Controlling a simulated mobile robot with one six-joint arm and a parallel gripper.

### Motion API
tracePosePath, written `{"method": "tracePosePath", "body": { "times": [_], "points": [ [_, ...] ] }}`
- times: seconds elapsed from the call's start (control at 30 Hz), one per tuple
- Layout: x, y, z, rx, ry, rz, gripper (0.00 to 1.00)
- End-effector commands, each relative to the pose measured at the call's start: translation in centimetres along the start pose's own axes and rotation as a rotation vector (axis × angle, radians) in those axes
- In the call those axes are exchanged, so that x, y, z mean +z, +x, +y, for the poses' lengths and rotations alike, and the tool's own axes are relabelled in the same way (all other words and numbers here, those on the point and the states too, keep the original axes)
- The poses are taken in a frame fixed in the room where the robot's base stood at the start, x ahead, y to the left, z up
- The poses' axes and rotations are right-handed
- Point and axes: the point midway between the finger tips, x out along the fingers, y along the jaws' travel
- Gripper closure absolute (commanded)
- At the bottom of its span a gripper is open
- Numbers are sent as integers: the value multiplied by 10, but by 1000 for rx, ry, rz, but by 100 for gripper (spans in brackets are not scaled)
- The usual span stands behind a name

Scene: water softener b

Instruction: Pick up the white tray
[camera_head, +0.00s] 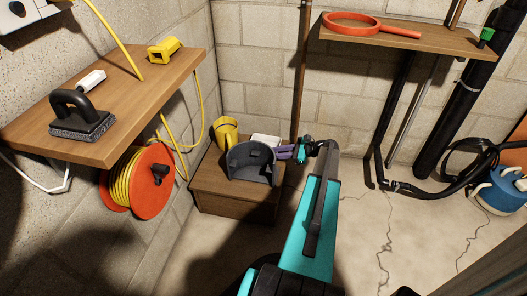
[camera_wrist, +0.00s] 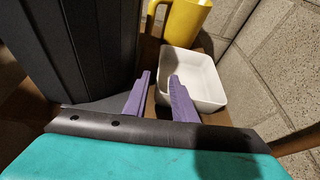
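The white tray (camera_wrist: 208,78) is a small open square dish in the wrist view, just beyond my fingers. In the head view the tray (camera_head: 266,139) shows only in part on a low wooden box (camera_head: 231,203), behind a dark grey curved bin. My gripper (camera_wrist: 160,75) has two purple fingers spread apart with nothing held between them. The right finger overlaps the tray's near left side in the picture. I cannot tell whether it touches. In the head view my gripper (camera_head: 289,152) is at the box's right side, near the tray.
The dark grey bin (camera_head: 250,163) stands close beside my gripper and fills the wrist view's left side. A yellow mug (camera_head: 225,132) stands left of the tray, against the wall corner. A shelf with a red ring-shaped tool (camera_head: 352,24) is above right. Open floor lies right.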

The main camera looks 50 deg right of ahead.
Motion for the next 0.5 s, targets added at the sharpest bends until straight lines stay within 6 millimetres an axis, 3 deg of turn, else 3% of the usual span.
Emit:
{"method": "tracePosePath", "body": {
  "times": [0.2, 0.5],
  "points": [
    [0, 24, 0, 0, -1, -1, 76],
    [1, 27, 0, 0, -1, -1, 76]
  ]
}}
